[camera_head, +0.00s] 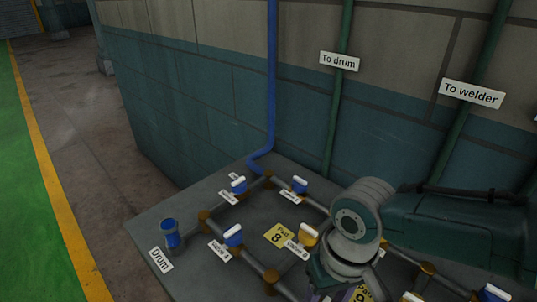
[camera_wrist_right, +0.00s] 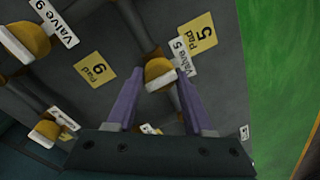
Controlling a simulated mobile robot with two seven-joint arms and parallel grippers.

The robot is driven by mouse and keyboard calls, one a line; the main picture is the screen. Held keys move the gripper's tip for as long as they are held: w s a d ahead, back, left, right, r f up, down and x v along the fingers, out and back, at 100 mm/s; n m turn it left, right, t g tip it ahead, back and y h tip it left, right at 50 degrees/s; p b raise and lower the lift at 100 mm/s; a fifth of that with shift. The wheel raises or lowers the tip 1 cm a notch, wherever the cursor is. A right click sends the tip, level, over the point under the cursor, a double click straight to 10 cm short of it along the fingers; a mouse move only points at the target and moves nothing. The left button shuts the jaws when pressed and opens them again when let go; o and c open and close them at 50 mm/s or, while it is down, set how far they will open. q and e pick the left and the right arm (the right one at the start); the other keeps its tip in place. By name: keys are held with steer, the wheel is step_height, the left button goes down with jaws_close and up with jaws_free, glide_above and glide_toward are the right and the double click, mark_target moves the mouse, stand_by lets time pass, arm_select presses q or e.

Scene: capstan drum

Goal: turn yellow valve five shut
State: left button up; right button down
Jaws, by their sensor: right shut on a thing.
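Yellow valve five has a yellow and white handle (camera_wrist_right: 160,74) in the right wrist view, beside its "Valve 5" label (camera_wrist_right: 182,54) and the yellow "Pad 5" card (camera_wrist_right: 203,33). My right gripper (camera_wrist_right: 157,80) is shut on this handle, with one purple finger on each side of it. Whether the handle lies along or across its pipe is not clear here. In the head view my right arm comes in from the right and hides the gripper and valve five. My left gripper is not in view.
In the right wrist view, other yellow valves (camera_wrist_right: 25,40) stand beyond the left finger. In the head view, a yellow valve (camera_head: 308,236) stands just left of my arm, with blue valves (camera_head: 233,236) and a blue drum (camera_head: 171,236) farther left. A wall (camera_head: 215,100) rises behind.

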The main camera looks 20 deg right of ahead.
stand_by(0.6)
steer(key=shift+c, duration=1.5)
jaws_free()
step_height(320, 180, up, 10)
steer(key=p, duration=0.3)
steer(key=shift+d+p, duration=0.4)
